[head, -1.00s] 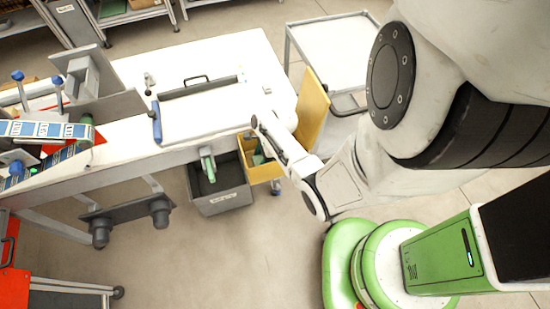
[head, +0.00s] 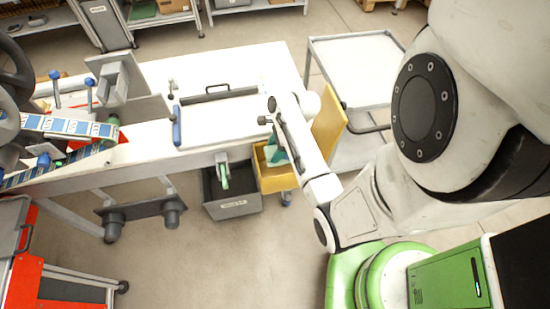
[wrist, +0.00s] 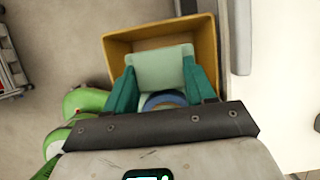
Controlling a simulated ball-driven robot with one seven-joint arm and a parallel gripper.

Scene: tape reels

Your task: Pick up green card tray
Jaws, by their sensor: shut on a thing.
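The green card tray (wrist: 160,68) shows in the wrist view as a pale green panel between two teal gripper fingers. My gripper (wrist: 161,76) is shut on it. A curved blue band (wrist: 164,100) shows between the fingers near the palm; I cannot tell what it belongs to. Behind the tray is the open yellow bin (wrist: 117,51), whose walls surround it in the picture. In the head view my gripper (head: 277,150) shows as teal at the mouth of the yellow bin (head: 277,182), partly hidden by my arm. How far the tray is clear of the bin is hard to tell.
A grey bin (head: 231,203) stands left of the yellow bin, below the white table (head: 150,134). A yellow panel (head: 328,120) and a white cart (head: 355,70) are to the right. A tape machine (head: 65,127) is at the left. Open floor lies in front.

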